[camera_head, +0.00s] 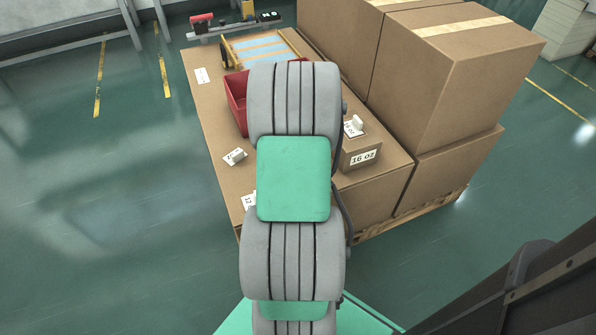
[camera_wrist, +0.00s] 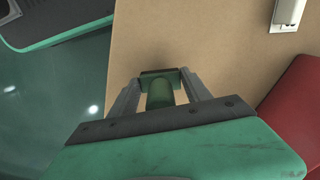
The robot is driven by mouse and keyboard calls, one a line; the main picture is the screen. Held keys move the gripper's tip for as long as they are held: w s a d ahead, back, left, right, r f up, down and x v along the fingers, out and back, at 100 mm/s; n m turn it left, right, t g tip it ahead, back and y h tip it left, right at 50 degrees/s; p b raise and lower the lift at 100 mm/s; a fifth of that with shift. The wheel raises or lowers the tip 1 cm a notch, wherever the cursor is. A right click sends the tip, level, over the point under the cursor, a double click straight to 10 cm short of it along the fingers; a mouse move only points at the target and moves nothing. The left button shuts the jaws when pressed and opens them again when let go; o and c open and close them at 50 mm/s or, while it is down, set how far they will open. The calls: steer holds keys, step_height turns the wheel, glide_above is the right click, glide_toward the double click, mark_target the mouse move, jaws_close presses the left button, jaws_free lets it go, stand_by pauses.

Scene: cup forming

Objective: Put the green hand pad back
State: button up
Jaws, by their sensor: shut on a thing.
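The green hand pad (camera_wrist: 160,92) shows in the wrist view between the two fingers of my gripper (camera_wrist: 160,85). My gripper is shut on it. The pad is over the tan cardboard top (camera_wrist: 215,45), near its left edge; its height above that top is hard to tell. In the head view my arm covers the gripper and the pad.
A red bin (camera_head: 236,100) stands on the cardboard top (camera_head: 208,98), and it also shows in the wrist view (camera_wrist: 298,108). A "16 oz" box (camera_head: 361,157), a small white item (camera_head: 235,156) and large cartons (camera_head: 440,75) are near. Floor is open at left.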

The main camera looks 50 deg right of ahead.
steer(key=shift+f, duration=0.95)
steer(key=shift+f, duration=0.15)
steer(key=o, duration=1.5)
